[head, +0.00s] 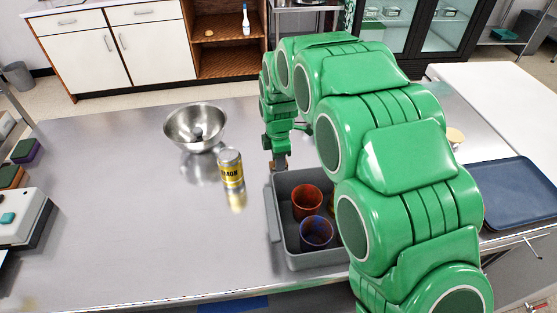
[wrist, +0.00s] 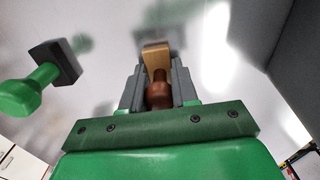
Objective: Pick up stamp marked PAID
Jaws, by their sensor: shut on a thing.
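My gripper (wrist: 158,92) is shut on a stamp with a brown rounded handle (wrist: 160,92) and a light wooden base (wrist: 155,56). The handle sits between the two grey fingers. I cannot read any marking on it. A second stamp with a green handle and black base (wrist: 55,62) is at the left of the wrist view, apart from my gripper. In the head view my gripper (head: 279,162) is just past the far end of a grey bin, low over the steel table, and my arm hides much of the area to its right.
The grey bin (head: 270,215) holds a red cup (head: 307,203) and a blue cup (head: 316,234). A yellow-labelled can (head: 231,169) and a steel bowl (head: 195,126) stand to the left. A blue tray (head: 515,190) lies at right. The front left of the steel table is clear.

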